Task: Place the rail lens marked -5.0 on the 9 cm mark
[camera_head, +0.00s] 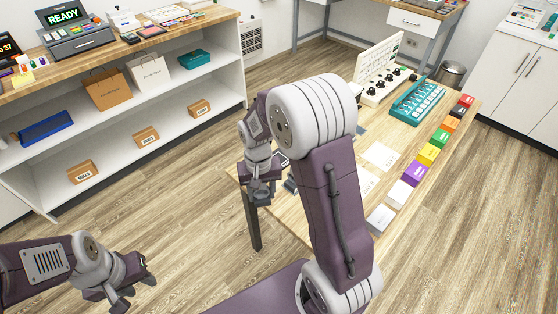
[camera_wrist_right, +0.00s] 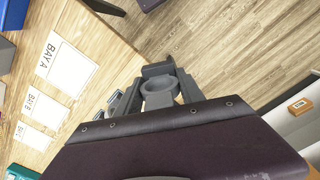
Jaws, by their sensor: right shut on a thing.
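My right gripper (camera_head: 262,186) is shut on a grey ring-shaped piece (camera_wrist_right: 158,88), held beside the near left edge of the wooden table. In the right wrist view the ring faces the camera between the fingers. I cannot read any marking on it, so I cannot tell whether it is the lens marked -5.0. No rail with a 9 cm mark can be made out; my right arm hides part of the table. My left gripper (camera_head: 138,291) is open and empty, low over the floor at the lower left.
The wooden table (camera_head: 446,135) bears a teal slotted tray (camera_head: 418,101), a white panel with black knobs (camera_head: 380,73), several coloured boxes (camera_head: 427,154) along its right edge, and white cards, one reading BAY A (camera_wrist_right: 66,67). A shelf counter (camera_head: 217,82) stands at left. Open floor lies between.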

